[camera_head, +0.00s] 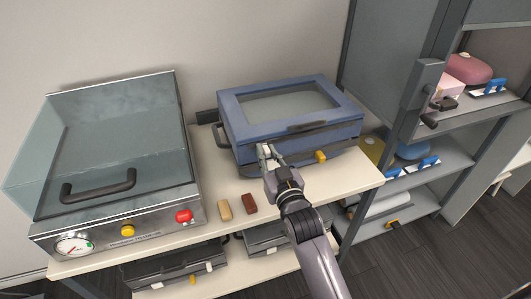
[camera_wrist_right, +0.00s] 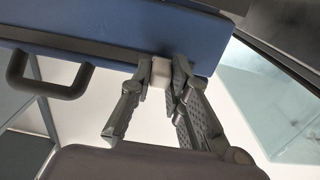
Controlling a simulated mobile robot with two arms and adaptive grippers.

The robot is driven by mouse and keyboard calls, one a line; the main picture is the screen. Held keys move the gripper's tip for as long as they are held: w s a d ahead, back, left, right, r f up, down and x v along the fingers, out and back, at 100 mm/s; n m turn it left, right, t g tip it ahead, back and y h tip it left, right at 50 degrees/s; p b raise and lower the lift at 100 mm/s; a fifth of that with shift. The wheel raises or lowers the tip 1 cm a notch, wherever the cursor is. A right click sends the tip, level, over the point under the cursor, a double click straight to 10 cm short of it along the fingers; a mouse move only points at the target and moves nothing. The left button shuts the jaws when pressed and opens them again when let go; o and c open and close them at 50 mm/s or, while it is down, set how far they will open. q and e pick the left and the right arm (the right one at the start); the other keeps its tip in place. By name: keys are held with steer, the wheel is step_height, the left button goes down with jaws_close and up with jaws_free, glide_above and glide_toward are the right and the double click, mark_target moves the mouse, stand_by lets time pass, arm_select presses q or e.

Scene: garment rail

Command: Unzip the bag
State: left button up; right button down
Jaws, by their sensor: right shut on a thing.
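The bag is a blue case (camera_head: 248,131) with a clear window in its lid, standing on the shelf in the middle of the head view. It also fills the top of the wrist view (camera_wrist_right: 110,30). My right gripper (camera_head: 266,153) is at the front left of the bag. In the wrist view its fingers (camera_wrist_right: 161,75) are shut on a small whitish block at the bag's edge, which looks like the zip pull. A black handle (camera_wrist_right: 45,80) shows on the bag's side. My left gripper is in neither view.
A glass-lidded steel machine (camera_head: 115,140) stands left of the bag. A tan block (camera_head: 225,210) and a brown block (camera_head: 249,203) lie on the shelf in front. A dark shelving unit (camera_head: 430,165) stands at the right.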

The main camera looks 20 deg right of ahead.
steer(key=c, duration=1.5)
jaws_free()
steer(key=shift+a, duration=0.3)
steer(key=shift+d, duration=0.1)
steer(key=s, duration=1.2)
steer(key=shift+d, duration=0.2)
